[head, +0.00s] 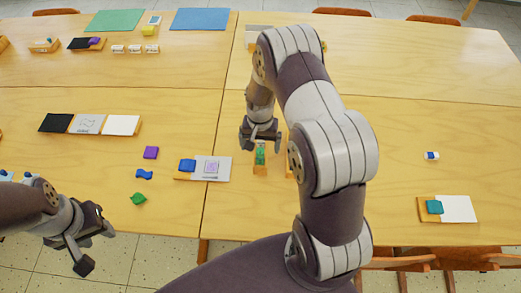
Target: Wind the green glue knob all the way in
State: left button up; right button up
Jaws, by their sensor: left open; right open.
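A small green item (260,154), which looks like the green glue knob, sits on an orange-yellow holder (259,170) near the table's front edge. My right gripper (260,146) is open and hangs directly over it, pointing down. I cannot tell whether its fingers touch the knob. The gripper hides the knob's upper part, and my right arm hides what stands to its right. My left gripper (96,247) is open and empty, low at the left, in front of the table's edge.
Left of the knob are a tray with a blue block (187,166), a purple block (151,152), a blue piece (144,174) and a green piece (138,198). A holder with a teal block (434,207) is at the right. Chairs (470,260) stand at the front right.

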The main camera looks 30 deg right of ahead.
jog(key=shift+f+b, duration=0.6)
jog(key=shift+f, duration=0.4)
jog(key=c, duration=1.5)
